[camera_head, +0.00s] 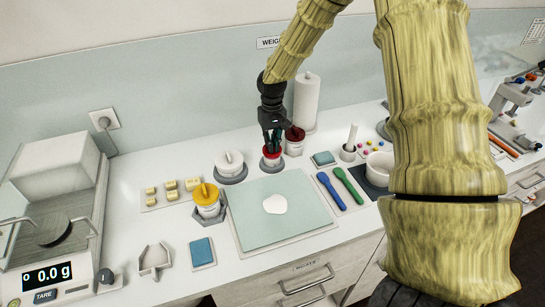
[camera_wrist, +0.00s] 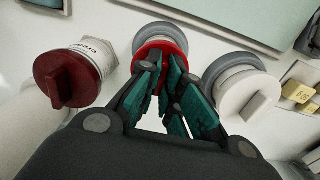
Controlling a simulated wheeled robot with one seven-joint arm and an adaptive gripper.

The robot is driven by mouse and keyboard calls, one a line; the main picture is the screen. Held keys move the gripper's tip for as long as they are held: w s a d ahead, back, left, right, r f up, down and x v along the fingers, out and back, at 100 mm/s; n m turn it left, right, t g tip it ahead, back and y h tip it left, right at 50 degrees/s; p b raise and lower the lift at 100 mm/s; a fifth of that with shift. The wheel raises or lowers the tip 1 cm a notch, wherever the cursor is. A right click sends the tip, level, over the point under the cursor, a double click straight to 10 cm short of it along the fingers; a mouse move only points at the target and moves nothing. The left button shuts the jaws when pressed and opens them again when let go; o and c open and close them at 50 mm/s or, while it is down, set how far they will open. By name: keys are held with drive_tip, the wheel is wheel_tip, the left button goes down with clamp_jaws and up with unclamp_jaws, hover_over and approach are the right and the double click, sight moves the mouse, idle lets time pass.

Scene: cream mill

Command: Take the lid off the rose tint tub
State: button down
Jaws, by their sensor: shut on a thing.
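A small tub with a bright red lid (camera_head: 271,155) stands in a grey ring holder at the back of the counter. I take it for the rose tint tub, but its label is not readable. My gripper (camera_head: 272,143) points down over this tub, its fingers shut on the lid's handle. In the wrist view the red lid (camera_wrist: 152,50) shows between and beyond the teal finger pads (camera_wrist: 168,72), which hide the handle. The lid appears to sit on the tub; I cannot tell whether there is a gap beneath it.
A dark-red-lidded tub (camera_head: 295,134) stands close behind to the right. A white-lidded tub (camera_head: 229,160) and a yellow-lidded tub (camera_head: 205,193) stand to the left. A paper roll (camera_head: 307,100) rises behind. A pale green mat (camera_head: 262,225) lies in front.

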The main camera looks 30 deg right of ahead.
drive_tip(key=shift+r+p, duration=1.25)
drive_tip(key=shift+r, duration=0.3)
